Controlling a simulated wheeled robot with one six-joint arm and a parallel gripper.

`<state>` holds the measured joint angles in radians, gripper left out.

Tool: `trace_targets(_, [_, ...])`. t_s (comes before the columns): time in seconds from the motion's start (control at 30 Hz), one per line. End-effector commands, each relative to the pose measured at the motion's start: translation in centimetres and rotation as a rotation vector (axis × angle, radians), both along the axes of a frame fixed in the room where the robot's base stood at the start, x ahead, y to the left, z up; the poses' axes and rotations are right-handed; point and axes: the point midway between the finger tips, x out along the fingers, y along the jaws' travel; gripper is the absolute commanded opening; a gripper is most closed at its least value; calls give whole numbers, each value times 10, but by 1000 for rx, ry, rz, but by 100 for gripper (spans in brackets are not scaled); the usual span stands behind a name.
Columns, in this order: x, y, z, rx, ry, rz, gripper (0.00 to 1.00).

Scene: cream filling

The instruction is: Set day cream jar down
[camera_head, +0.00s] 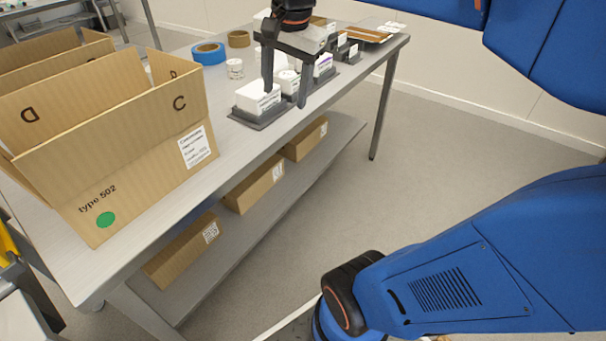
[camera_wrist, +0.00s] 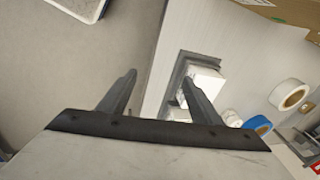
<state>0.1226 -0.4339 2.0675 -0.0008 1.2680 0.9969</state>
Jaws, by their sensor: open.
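My gripper (camera_head: 285,96) is open above the near edge of the table, its fingers pointing down. In the wrist view my gripper (camera_wrist: 158,82) has nothing between its fingertips. A round white jar (camera_head: 288,80) shows partly between and behind the fingers in the head view, in the row of holders. Another small white jar (camera_head: 235,68) stands upright on the table to the left, apart from the gripper. I cannot read which one is day cream. A white box (camera_head: 258,97) sits in a dark grey holder (camera_head: 241,118) beside the left finger.
An open cardboard box (camera_head: 140,160) stands on the table (camera_head: 215,165) at left. A blue tape roll (camera_head: 208,53) and a brown one (camera_head: 238,39) lie behind. More dark holders run along the right edge. Closed cartons (camera_head: 255,185) sit on the lower shelf.

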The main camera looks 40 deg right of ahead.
Motion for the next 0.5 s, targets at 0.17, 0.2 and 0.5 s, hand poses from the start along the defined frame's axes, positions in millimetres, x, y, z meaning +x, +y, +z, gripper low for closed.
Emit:
trace_targets(0.17, [-51,21,-49,-101,-52,389,58])
trace_targets(0.2, [-62,24,-60,-126,-64,475,58])
trace_targets(0.5, [-117,41,-132,-296,-131,971,58])
